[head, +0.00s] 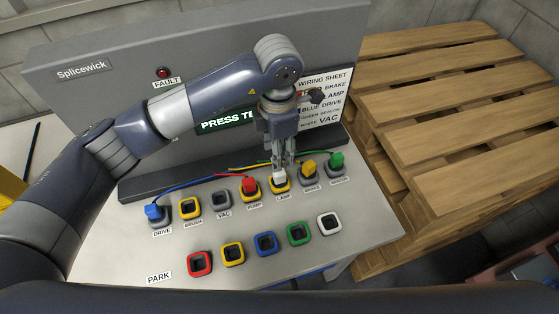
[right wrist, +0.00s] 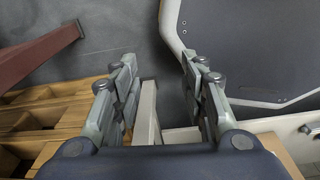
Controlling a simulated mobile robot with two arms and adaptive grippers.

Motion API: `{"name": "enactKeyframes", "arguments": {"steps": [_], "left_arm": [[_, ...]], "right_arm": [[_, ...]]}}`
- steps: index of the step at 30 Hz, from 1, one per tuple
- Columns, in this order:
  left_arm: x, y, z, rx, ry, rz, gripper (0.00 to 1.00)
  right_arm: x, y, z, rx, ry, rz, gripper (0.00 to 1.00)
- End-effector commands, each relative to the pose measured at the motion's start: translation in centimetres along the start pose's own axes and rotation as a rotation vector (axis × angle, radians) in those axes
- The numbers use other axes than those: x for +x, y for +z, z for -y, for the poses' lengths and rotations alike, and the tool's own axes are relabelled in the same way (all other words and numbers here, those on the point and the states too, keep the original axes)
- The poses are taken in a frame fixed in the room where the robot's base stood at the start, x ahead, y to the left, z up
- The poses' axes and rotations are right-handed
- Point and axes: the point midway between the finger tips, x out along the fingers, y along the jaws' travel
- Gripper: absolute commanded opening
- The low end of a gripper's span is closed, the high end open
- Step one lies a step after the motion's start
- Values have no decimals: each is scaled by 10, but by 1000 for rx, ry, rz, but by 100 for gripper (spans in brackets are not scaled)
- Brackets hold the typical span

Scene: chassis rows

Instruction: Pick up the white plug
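The white plug (head: 279,177) sits in the yellow-rimmed socket labelled LAMP on the grey bench. My left gripper (head: 283,164) points down right at it, with its fingertips at the plug's top. Whether the fingers touch or grip the plug is not clear, as they partly hide it. My right gripper (right wrist: 160,72) is open and empty in the right wrist view, away from the plugs.
Blue (head: 153,212), red (head: 249,186), yellow (head: 309,169) and green (head: 337,160) plugs stand in the same row. The grey VAC socket (head: 221,201) is empty. Empty coloured PARK sockets line the front, including a white one (head: 329,224). Wooden pallets (head: 450,110) stand at right.

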Motion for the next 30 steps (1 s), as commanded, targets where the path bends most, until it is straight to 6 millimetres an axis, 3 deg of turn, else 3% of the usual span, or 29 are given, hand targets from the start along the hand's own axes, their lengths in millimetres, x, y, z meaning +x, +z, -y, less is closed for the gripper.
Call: {"name": "enactKeyframes", "arguments": {"steps": [3, 8, 14, 21, 30], "left_arm": [[20, -1, 2, 0, -6, -5, 43], [41, 0, 1, 0, -4, -3, 43], [55, 0, 1, -1, -4, -3, 43], [90, 2, 1, -1, -4, -3, 43], [101, 2, 0, 2, -1, -1, 43]], "right_arm": [[-8, 17, 4, -1, -5, 26, 40], [-13, 28, 6, -3, -8, 40, 40], [-19, 19, 7, -3, -9, 27, 40], [-34, -4, 6, -1, -9, -7, 40], [-34, 6, 7, -1, -10, 11, 40]]}}
